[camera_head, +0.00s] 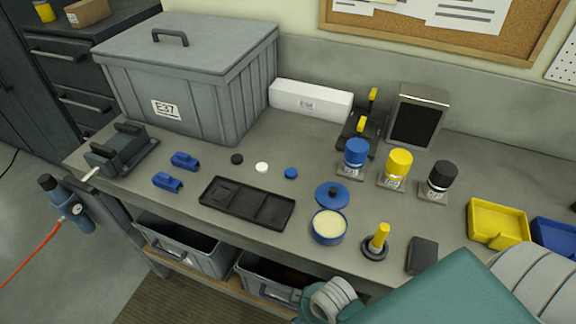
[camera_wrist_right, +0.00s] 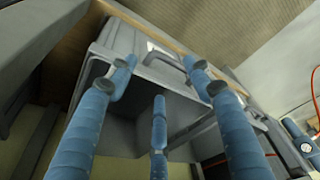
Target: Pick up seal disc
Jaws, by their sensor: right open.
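Three small discs lie in a row on the grey workbench: a black disc (camera_head: 237,159), a white disc (camera_head: 262,167) and a blue disc (camera_head: 291,173). I cannot tell which of them is the seal disc. A black tray (camera_head: 247,204) with recesses lies just in front of them. My right gripper (camera_wrist_right: 160,78) shows only in the right wrist view. Its blue fingers are spread and empty, in front of a grey bin (camera_wrist_right: 135,125). My left gripper is not in view.
Two blue clips (camera_head: 184,161) lie left of the discs. A large lidded box (camera_head: 180,90) stands behind. An open round tin (camera_head: 328,228) and a yellow-handled tool (camera_head: 378,243) are right of the tray. Grey bins (camera_head: 187,248) sit below the bench.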

